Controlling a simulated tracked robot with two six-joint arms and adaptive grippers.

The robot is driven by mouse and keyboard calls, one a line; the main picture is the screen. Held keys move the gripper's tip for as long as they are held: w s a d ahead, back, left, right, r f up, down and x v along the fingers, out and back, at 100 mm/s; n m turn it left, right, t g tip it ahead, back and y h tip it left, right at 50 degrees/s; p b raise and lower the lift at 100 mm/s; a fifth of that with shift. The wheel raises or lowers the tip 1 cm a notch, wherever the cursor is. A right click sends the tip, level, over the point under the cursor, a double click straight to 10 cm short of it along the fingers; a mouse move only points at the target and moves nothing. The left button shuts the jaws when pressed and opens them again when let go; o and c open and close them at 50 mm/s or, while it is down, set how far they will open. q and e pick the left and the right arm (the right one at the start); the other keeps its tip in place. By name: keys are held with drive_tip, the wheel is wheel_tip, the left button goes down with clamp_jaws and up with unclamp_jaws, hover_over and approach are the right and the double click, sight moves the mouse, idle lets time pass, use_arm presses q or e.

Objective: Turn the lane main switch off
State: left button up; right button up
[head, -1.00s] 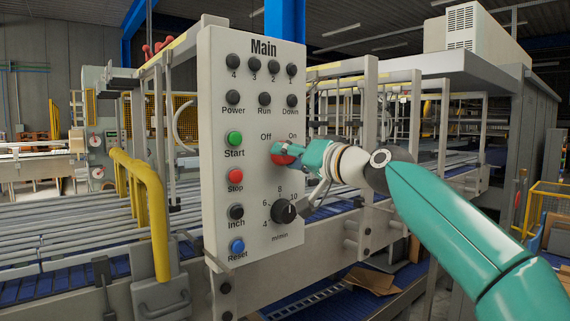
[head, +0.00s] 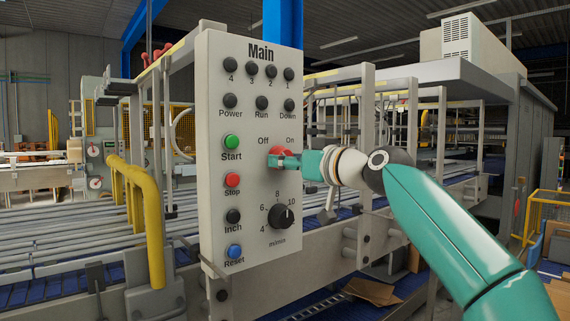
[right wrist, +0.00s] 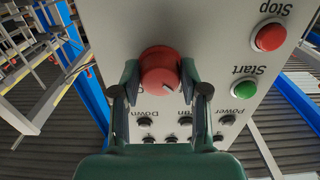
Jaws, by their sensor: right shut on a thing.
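The lane main switch (head: 279,151) is a round red knob below the words Off and On on the white Main panel (head: 218,195). My right gripper (head: 280,161) is at the knob and covers part of it in the head view. In the right wrist view the red knob (right wrist: 158,68) sits between the two fingers of my right gripper (right wrist: 160,78), shut on its sides. A small mark shows near the knob's lower edge there. I cannot tell which word it points to. My left gripper is not in view.
Close to the knob are the green Start button (head: 232,142), the red Stop button (head: 232,180) and the black speed dial (head: 281,217). A yellow rail (head: 150,215) stands left of the panel. Roller conveyors (head: 70,240) run behind it.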

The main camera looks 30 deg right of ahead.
drive_tip(key=shift+s+d+r, duration=0.1)
drive_tip(key=shift+s+r, duration=0.05)
drive_tip(key=shift+r, duration=0.3)
drive_tip(key=o, duration=1.1)
drive_tip(key=shift+f, duration=0.1)
drive_tip(key=shift+o, duration=0.3)
drive_tip(key=shift+f, duration=0.1)
drive_tip(key=s, duration=1.1)
drive_tip(key=shift+s+d, duration=0.3)
drive_tip(key=shift+d, duration=0.1)
drive_tip(key=shift+f, duration=0.15)
